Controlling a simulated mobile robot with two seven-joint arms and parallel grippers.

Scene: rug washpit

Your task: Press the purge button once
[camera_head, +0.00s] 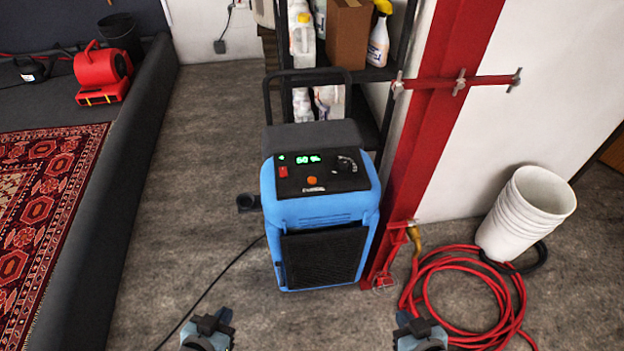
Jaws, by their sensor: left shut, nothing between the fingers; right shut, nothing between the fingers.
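A blue dehumidifier-like machine (270,215) stands upright on the floor in the middle of the view. Its black top panel (330,178) has a round orange button (312,181) near the front edge. The small label below the button is too small to read. A red switch (283,171), a lit green display (308,159) and a dark dial (346,165) share the panel. My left gripper (213,320) is at the bottom edge, left of the machine and apart from it. My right gripper (413,323) is at the bottom edge, to the right, also apart. Both are shut and empty.
A red post (425,130) stands close on the machine's right. A coiled red hose (510,310) and stacked white buckets (530,215) lie further right. A shelf with bottles and a box (348,30) is behind. A black cable (215,285) crosses the left floor, which is otherwise clear.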

